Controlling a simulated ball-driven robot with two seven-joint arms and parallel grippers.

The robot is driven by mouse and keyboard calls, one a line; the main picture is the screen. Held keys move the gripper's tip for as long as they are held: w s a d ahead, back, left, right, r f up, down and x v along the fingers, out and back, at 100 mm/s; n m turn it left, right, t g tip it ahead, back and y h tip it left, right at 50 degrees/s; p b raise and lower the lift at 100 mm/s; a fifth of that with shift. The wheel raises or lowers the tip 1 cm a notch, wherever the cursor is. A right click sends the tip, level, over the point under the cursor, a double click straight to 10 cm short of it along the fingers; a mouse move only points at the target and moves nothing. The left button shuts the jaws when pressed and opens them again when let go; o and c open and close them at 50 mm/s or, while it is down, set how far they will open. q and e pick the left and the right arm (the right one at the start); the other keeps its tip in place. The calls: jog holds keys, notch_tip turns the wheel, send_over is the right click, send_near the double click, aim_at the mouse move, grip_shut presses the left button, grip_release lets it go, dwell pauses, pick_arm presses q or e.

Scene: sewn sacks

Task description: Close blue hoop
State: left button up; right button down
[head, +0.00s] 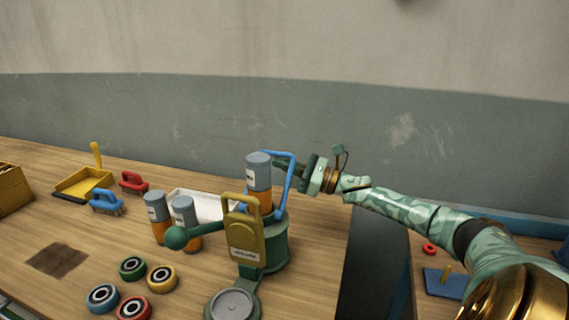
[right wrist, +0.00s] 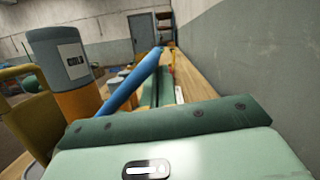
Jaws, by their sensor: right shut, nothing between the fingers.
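The blue hoop (head: 291,172) is a bent blue bar on the right side of a green round device (head: 271,246). It stands up beside a grey-capped bottle (head: 258,172) with an orange lower part, and its top bends left behind the cap. In the right wrist view the blue hoop (right wrist: 133,82) slants up, with the bottle (right wrist: 64,58) to its left. My right gripper (head: 298,168) is shut and empty, just right of the hoop, fingers pointing left; contact cannot be told. My left gripper is not in view.
Two similar bottles (head: 156,215), a white tray (head: 205,204), several coloured rings (head: 132,268) and brushes (head: 107,201) lie left. A wall runs behind.

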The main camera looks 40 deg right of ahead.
aim_at(281, 156)
dwell(0.4)
jog(key=shift+s+a+r+n, duration=0.1)
jog(key=shift+a+r+n, duration=0.15)
jog(key=shift+r+n, duration=0.3)
jog(key=shift+s+a+r+n, duration=0.1)
jog(key=shift+n, duration=0.15)
jog(key=a+r+n, duration=0.1)
jog(key=s+r+n+g+y, duration=0.1)
jog(key=n, duration=0.1)
jog(key=shift+a, duration=0.35)
jog(key=a+r+n, duration=0.1)
jog(key=s+a+n, duration=0.1)
jog(key=n, duration=0.1)
jog(key=shift+a+r+g+y+p, duration=0.1)
jog(key=shift+r+g+y+p, duration=0.2)
jog(key=shift+r+g+y, duration=0.1)
jog(key=shift+s+a+r, duration=0.3)
jog(key=shift+a, duration=0.25)
